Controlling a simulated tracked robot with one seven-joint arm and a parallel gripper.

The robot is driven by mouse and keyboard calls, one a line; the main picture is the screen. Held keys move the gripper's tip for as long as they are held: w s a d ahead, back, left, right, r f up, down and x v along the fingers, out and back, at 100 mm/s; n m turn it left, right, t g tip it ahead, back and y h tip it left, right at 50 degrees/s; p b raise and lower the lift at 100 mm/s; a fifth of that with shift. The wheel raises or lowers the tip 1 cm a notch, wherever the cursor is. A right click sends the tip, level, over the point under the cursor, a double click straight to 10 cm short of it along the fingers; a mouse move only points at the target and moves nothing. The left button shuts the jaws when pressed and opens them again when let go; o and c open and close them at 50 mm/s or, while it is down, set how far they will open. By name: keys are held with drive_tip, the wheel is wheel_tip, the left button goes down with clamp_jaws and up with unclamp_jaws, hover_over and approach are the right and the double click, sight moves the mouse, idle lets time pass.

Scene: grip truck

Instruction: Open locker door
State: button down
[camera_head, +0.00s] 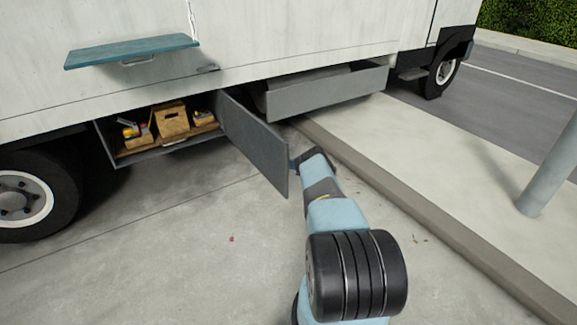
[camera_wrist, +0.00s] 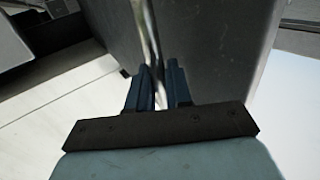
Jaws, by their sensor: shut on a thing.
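The grey locker door (camera_head: 254,143) stands swung wide out from the truck's side, hinged at its right edge of the locker.
A second grey locker panel (camera_head: 328,93) is on the truck to the right. A teal fold-out shelf (camera_head: 132,50) juts out above the locker. A kerb (camera_head: 420,205) and grey post (camera_head: 549,165) are to the right. The pavement at front left is clear.

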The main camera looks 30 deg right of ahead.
drive_tip(key=shift+w+a+r, duration=0.4)
drive_tip(key=shift+w+r, duration=0.1)
drive_tip(key=shift+w, duration=0.05)
drive_tip(key=c, duration=1.5)
unclamp_jaws()
drive_tip(key=shift+o, duration=0.9)
drive_tip(key=shift+w+f, duration=0.1)
drive_tip(key=shift+f, duration=0.1)
drive_tip(key=shift+o, duration=0.8)
drive_tip(key=shift+s+d+f, duration=0.1)
drive_tip(key=shift+s+f, duration=0.1)
drive_tip(key=shift+s, duration=0.05)
drive_tip(key=v, duration=1.3)
drive_tip(key=shift+s+d, duration=0.2)
drive_tip(key=shift+d, duration=0.05)
